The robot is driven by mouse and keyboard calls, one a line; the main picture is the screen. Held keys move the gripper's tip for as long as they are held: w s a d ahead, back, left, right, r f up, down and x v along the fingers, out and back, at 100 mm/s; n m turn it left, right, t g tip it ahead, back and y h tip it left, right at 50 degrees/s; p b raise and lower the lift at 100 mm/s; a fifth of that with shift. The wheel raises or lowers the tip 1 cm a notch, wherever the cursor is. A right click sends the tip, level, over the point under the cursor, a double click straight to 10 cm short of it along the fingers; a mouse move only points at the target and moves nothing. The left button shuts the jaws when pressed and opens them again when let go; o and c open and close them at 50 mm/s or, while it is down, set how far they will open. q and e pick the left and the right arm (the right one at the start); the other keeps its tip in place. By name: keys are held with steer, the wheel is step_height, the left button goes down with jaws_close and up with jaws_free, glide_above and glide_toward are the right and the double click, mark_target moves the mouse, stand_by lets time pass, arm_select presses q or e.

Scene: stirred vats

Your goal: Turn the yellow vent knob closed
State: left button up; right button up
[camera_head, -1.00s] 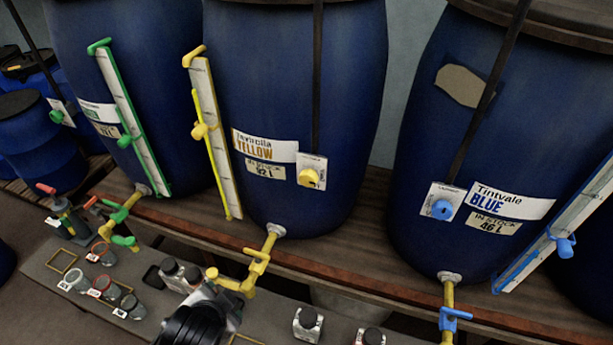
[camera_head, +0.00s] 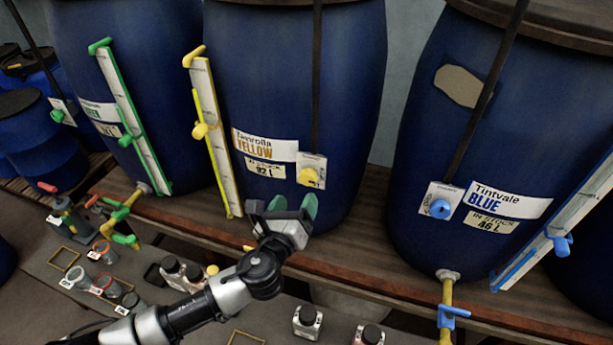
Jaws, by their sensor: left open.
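The yellow knob (camera_head: 309,176) sits on a small white plate on the front of the blue vat labelled yellow (camera_head: 345,90), right of its label. My left gripper (camera_head: 282,204) is in front of this vat's lower part, below and a little left of the knob. Its two green-tipped fingers point up and stand apart with nothing between them. It appears apart from the knob. My left arm hides most of this vat's yellow tap. Another yellow knob (camera_head: 200,131) is on the gauge at the vat's left. My right gripper is not in view.
The vat labelled blue (camera_head: 415,150) with its blue knob (camera_head: 440,208) stands at the right. A green-fitted vat (camera_head: 140,60) stands at the left. The yellow gauge strip (camera_head: 222,150) is left of my gripper. Jars and bottles (camera_head: 307,321) stand on the lower shelf.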

mark_target(306, 180)
arm_select(q)
steer(key=p+x, duration=0.1)
steer(key=x, duration=0.5)
steer(key=shift+w, duration=0.1)
steer(key=shift+x, duration=0.85)
steer(key=shift+f, duration=0.1)
steer(key=c, duration=0.9)
